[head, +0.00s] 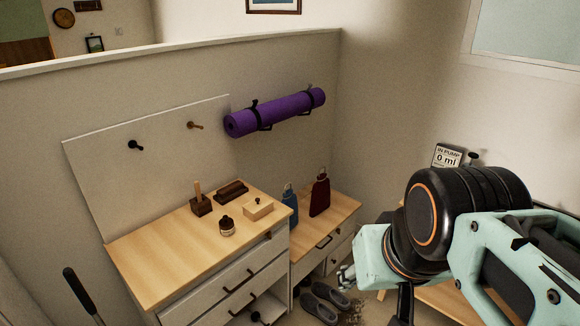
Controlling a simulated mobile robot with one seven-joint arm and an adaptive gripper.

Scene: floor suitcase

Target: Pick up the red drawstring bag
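The red drawstring bag (320,196) is dark red with a narrow, gathered top. It stands upright on the low wooden-topped cabinet (345,208), just right of a blue bag (289,199). My arm fills the right side of the head view, with mint-green links and a large black joint. It is to the right of the red bag, with a gap between them in the picture. The fingertips of my gripper do not show, and I see nothing held.
A taller dresser (160,265) stands left of the bags, with small wooden items on top. A purple rolled mat (275,112) hangs on the wall above. Dark shoes (325,301) lie on the floor below. A pump sign (447,157) stands at right.

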